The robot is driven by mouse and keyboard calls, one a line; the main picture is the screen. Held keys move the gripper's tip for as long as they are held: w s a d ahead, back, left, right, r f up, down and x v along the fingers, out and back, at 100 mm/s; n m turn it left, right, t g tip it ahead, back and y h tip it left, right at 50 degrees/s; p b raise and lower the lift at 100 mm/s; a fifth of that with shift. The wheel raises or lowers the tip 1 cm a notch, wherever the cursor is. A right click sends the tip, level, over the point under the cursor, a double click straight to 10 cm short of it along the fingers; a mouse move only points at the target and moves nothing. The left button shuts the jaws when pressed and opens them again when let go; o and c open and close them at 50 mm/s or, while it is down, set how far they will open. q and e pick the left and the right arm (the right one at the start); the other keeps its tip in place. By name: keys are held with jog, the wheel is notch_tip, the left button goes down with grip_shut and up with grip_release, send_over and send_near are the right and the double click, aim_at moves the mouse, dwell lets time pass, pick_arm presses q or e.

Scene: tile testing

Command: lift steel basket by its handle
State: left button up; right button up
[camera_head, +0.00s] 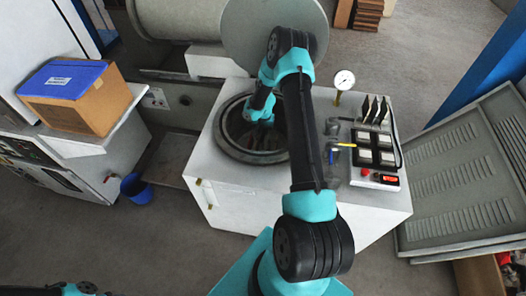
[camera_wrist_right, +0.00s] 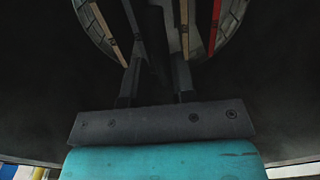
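My right gripper (camera_head: 264,128) reaches down into the round opening of the white machine, and my arm covers part of that opening. In the right wrist view the two dark fingers of this gripper (camera_wrist_right: 157,70) point into the opening, with a gap between them. The steel basket (camera_wrist_right: 232,22) shows there as a curved mesh wall around several tile edges, some tan and one red. Dark parts lie between and beyond the fingertips. I cannot make out the handle or whether the fingers touch it. My left gripper does not show; only a bit of my left arm is at the bottom left.
The machine's rim (camera_head: 228,146) surrounds the opening, with a raised round lid (camera_head: 272,25) behind. A gauge (camera_head: 344,80) and control panel (camera_head: 375,150) stand to the right. A cardboard box (camera_head: 85,105) and blue bucket (camera_head: 135,187) are at left.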

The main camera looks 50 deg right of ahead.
jog(key=shift+f, duration=0.15)
jog(key=shift+a+f, duration=0.1)
jog(key=shift+f, duration=2.5)
grip_shut()
jog(key=shift+w+r, duration=0.1)
